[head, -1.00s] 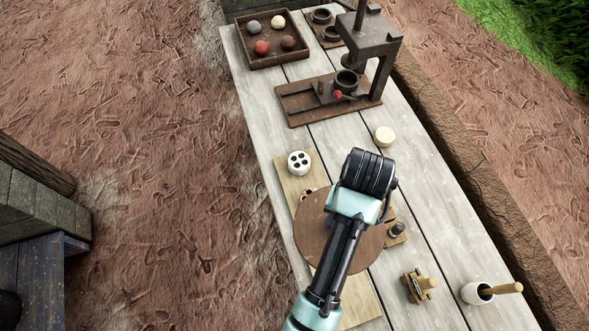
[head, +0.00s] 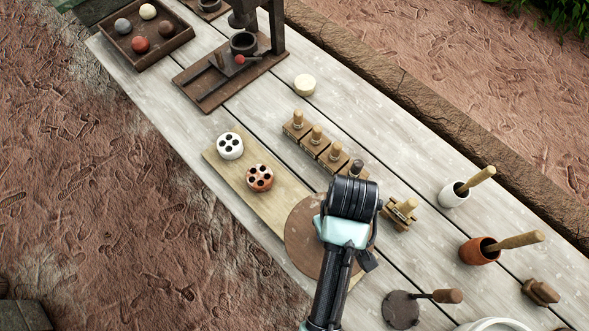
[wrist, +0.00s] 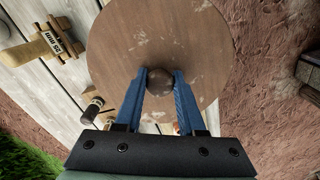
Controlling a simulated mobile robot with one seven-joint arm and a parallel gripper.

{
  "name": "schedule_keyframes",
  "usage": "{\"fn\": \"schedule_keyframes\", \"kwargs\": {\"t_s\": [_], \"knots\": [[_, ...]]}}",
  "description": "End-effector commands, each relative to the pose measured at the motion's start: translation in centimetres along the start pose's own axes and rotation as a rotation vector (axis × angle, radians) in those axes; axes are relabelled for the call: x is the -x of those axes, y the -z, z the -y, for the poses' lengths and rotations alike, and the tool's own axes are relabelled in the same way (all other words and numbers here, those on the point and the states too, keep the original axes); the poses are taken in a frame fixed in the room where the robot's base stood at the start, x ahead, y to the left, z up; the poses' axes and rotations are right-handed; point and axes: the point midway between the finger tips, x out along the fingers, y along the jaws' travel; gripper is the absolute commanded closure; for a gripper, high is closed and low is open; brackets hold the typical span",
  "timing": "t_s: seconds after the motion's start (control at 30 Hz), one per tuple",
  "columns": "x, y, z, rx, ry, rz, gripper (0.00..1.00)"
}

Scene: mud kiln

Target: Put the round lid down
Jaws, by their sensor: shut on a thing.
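The round lid (head: 304,240) is a flat brown wooden disc with a dark round knob (wrist: 158,83) at its middle. My gripper (wrist: 158,80) is shut on this knob, with one blue finger on each side, in the wrist view. In the head view, my wrist hides the fingers and part of the lid. The lid is over the lower right end of a pale board (head: 270,205) on the table. I cannot tell whether it touches the board or hangs above it.
A white holed piece (head: 230,146) and an orange-brown one (head: 260,178) sit on the board. Several wooden stamps (head: 316,141) stand in a row behind. A wooden clamp (head: 400,213), white mortar (head: 455,194) and terracotta mortar (head: 480,250) are on the right.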

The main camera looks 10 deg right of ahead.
Motion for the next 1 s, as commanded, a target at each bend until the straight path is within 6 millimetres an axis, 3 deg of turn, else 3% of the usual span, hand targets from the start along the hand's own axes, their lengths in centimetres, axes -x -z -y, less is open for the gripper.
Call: {"fn": "schedule_keyframes", "kwargs": {"t_s": [0.17,0.4,0.8,1.0], "knots": [[-0.2,-0.2,-0.1,0.007,-0.001,-0.001,1.00],[-4.2,-0.2,0.0,0.006,0.002,0.003,1.00],[-9.0,-0.2,-0.1,0.005,0.000,0.002,1.00],[-10.0,-0.1,-0.1,0.006,-0.001,-0.001,1.00]]}}
